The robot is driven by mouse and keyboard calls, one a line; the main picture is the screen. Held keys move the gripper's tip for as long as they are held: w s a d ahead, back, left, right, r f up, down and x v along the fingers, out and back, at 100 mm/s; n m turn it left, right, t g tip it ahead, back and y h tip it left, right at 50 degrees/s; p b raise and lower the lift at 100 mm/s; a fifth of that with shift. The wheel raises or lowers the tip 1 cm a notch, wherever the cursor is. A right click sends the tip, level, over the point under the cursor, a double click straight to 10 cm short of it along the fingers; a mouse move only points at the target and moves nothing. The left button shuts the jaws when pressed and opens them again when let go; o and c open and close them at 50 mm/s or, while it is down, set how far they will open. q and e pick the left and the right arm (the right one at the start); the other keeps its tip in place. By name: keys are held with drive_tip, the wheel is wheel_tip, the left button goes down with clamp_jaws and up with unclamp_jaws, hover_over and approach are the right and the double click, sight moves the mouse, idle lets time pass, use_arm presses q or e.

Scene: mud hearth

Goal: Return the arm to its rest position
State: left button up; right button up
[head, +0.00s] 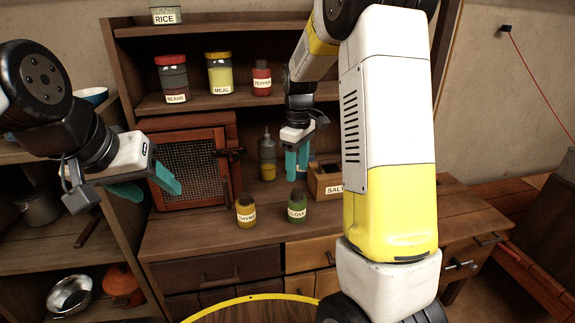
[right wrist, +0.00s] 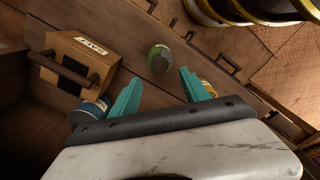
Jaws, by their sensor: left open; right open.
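My right gripper (head: 297,162) hangs over the wooden counter in the head view, with its teal fingers pointing down. In the right wrist view its fingers (right wrist: 165,95) are spread apart with nothing held between them. The green clove jar (right wrist: 159,58) stands beyond the fingertips there; in the head view it stands upright on the counter (head: 297,208), below the gripper and apart from it. My left gripper (head: 150,185) is at the left in the head view, open and empty, in front of the mesh-door cabinet. My right arm's large white and yellow links hide part of the counter's right side.
A yellow thyme jar (head: 246,210), an oil-like bottle (head: 267,155) and a wooden salt box (head: 325,181) stand on the counter (head: 190,235). The shelf above holds beans (head: 173,80), meal (head: 219,74) and pepper (head: 262,78) containers. The mesh-door cabinet (head: 187,165) is behind my left gripper.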

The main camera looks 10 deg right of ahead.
drive_tip(key=shift+r, duration=0.1)
drive_tip(key=s+a+r+m+t+y, duration=0.1)
drive_tip(key=s+r+m+t, duration=0.2)
drive_tip(key=s, duration=0.9)
drive_tip(key=s+a+r+m+t+y, duration=0.1)
drive_tip(key=s+r+m+t, duration=0.2)
drive_tip(key=s+r+m, duration=0.3)
drive_tip(key=s+r, duration=0.4)
drive_tip(key=s, duration=0.2)
drive_tip(key=shift+r, duration=0.15)
drive_tip(key=shift+w, duration=0.15)
